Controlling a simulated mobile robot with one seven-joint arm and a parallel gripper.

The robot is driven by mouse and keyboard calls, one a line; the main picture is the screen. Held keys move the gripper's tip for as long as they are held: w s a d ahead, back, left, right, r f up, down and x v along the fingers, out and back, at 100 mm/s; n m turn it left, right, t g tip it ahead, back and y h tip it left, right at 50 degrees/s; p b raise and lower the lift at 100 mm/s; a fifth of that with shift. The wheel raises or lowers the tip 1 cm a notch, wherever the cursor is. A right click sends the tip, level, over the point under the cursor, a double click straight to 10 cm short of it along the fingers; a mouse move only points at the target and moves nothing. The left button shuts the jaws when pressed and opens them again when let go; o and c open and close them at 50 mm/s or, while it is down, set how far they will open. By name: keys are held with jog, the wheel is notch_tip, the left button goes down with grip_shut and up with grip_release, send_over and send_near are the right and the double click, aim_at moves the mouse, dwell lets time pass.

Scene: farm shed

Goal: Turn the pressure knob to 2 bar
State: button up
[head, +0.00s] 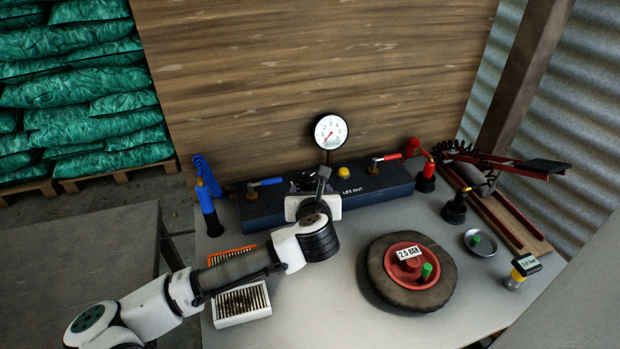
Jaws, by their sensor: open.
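The dark blue air manifold box (385,184) lies along the back of the bench. A round white pressure gauge (330,131) stands above it; its red needle points to the lower left, and the numbers are too small to read surely. A dark round part that may be the pressure knob (303,181) shows on the box, mostly hidden behind my gripper (318,184). My gripper is open, with its fingers at the box beside this part. I cannot tell whether they touch it. A yellow button (343,172) sits to the right, above the words "LET OUT".
A blue lever (265,182) and a red lever (385,157) flank the gripper. A tyre (440,285) with a red hub tagged "2.5 BAR" lies in front. A small dish (481,243), a digital gauge (525,265) and a foot pump (500,205) are at right. A slotted tray (242,304) lies left.

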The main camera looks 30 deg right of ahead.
aim_at(311, 182)
jog(key=p+x, duration=0.1)
jog(key=x, duration=0.6)
jog(key=c, duration=1)
jog(key=shift+o, duration=0.2)
jog(key=shift+d, duration=0.1)
